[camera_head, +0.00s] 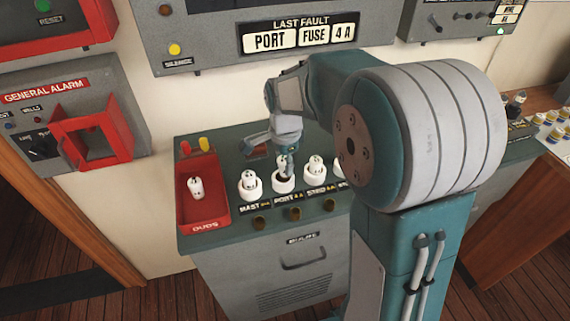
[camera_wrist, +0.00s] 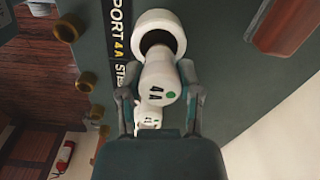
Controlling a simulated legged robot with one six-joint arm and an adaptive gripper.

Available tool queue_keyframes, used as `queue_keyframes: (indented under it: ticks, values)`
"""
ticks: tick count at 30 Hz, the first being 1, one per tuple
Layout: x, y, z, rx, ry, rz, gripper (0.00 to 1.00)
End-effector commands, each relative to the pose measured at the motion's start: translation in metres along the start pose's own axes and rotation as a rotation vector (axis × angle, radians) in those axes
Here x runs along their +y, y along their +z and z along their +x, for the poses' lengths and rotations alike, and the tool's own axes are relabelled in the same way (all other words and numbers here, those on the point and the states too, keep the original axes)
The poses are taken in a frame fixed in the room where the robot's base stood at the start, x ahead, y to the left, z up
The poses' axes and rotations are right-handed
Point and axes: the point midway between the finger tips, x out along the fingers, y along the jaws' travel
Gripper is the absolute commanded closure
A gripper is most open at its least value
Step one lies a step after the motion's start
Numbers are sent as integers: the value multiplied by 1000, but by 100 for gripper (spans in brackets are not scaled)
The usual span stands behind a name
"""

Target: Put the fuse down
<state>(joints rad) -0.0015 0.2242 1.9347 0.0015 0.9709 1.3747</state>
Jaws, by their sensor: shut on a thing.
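My gripper (camera_wrist: 158,72) is shut on a white fuse (camera_wrist: 160,88) marked 4 A with a green dot. The fuse is at the mouth of a white round socket (camera_wrist: 160,18) beside the PORT 4 A label (camera_wrist: 119,35). The socket's dark inside shows past the fuse; whether its end is inside the rim I cannot tell. In the head view my gripper (camera_head: 285,168) is over the PORT socket (camera_head: 283,185), the fuse mostly hidden by the fingers. A panel above reads LAST FAULT PORT FUSE 4 A (camera_head: 300,36).
A red DUDS tray (camera_head: 208,219) on the left of the console holds a white fuse (camera_head: 196,187). Fuses stand in the MAST socket (camera_head: 250,184) and STBD socket (camera_head: 315,171) close on either side. A yellow and a red piece (camera_head: 203,143) stand behind the tray.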

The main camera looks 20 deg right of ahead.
Motion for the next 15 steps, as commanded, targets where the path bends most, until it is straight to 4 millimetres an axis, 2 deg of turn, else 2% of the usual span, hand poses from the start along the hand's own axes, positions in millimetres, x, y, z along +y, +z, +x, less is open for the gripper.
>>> queue_keyframes:
  ticks: [1,15]
  values:
    - [2,1,6,-2,10,0,100]
    - [2,-1,11,-3,8,0,100]
